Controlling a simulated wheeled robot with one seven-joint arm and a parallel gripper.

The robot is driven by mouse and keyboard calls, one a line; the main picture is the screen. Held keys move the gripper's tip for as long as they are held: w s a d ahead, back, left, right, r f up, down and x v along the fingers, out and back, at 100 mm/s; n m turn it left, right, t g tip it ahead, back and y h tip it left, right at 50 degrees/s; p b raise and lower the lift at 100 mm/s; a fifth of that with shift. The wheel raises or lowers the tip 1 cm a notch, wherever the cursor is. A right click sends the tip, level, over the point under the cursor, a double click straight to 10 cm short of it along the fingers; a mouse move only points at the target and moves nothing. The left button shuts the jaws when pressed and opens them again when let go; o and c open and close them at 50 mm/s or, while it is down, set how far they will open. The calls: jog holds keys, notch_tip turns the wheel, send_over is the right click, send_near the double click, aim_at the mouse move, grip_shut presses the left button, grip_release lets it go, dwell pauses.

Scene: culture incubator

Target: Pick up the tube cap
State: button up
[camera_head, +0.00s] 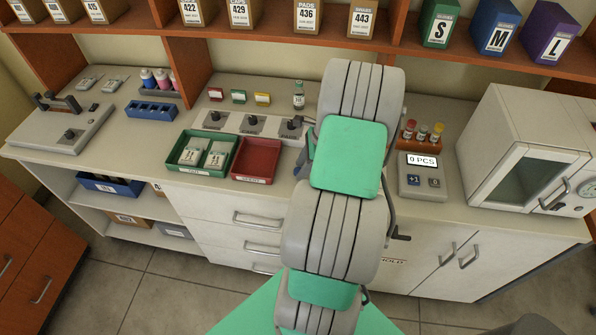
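Several small tubes stand in an orange-brown rack (404,137) on the counter, right of my arm. Their tops show as a red cap (410,125), an orange-red cap (423,129) and a yellow cap (438,128). No loose tube cap is clearly visible, and I cannot tell which cap the task means. My grey and green arm reaches over the middle of the counter and hides what lies behind it. My gripper does not show; the arm links appear to cover it.
A counter device reading "0 PCS" (422,175) stands before the rack, with a white incubator (525,150) at right. Left of my arm are a green tray (186,166), a red tray (255,160), a small vial (299,95) and a blue rack (151,110). A shelf overhangs the back.

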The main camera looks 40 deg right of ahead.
grip_shut()
jog(key=shift+r, duration=0.1)
dwell(0.4)
